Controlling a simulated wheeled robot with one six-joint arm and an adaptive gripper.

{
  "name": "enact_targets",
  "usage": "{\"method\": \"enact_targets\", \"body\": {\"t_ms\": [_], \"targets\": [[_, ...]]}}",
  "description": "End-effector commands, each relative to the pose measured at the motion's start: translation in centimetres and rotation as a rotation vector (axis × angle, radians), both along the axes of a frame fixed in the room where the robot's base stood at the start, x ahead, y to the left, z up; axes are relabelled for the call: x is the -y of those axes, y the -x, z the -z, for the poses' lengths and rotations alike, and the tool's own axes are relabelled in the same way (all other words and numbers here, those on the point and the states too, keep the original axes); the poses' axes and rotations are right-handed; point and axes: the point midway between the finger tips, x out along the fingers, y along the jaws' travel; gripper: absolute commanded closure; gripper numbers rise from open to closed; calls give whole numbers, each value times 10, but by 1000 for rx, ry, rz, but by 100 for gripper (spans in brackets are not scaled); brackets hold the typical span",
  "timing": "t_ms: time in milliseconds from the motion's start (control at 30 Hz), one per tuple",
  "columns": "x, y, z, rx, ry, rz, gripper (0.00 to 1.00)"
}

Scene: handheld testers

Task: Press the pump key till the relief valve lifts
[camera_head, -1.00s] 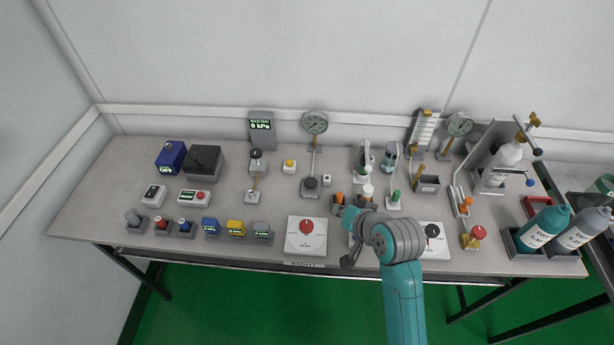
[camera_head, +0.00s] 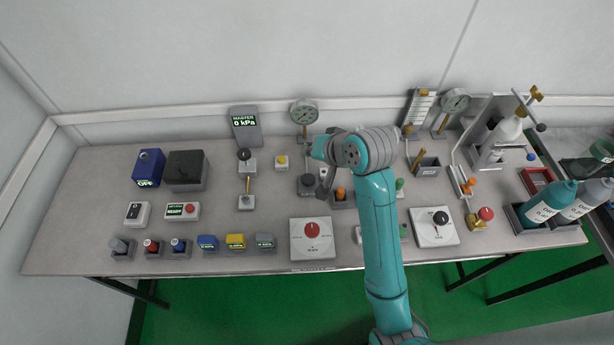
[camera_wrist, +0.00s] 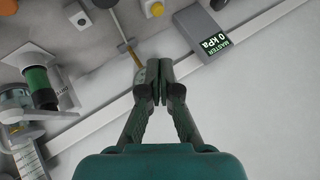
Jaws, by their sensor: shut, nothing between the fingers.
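A dial gauge (camera_head: 304,112) stands at the back of the table, with a stem running down to a round black knob (camera_head: 308,184). In the wrist view a small pale box with a round grey button (camera_wrist: 77,14), possibly the pump key, sits near the top left; its label is not readable. In the wrist view the closed fingers (camera_wrist: 160,84) cover part of the gauge. I cannot make out which part is the relief valve.
The master display (camera_head: 245,125) reads 0 kPa and also shows in the wrist view (camera_wrist: 216,37). A yellow button (camera_head: 281,162) stands left of the gauge stem. The front-left table has several small blocks.

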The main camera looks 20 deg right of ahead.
Motion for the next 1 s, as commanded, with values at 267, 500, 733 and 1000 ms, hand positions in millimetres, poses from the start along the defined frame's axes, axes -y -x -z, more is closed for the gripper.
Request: {"method": "enact_targets", "body": {"t_ms": [267,500,733,1000], "targets": [[0,1,24,-2,-1,0,100],[0,1,54,-4,0,0,100],[0,0,77,-2,0,-1,100],[0,0,88,-1,0,-1,100]]}}
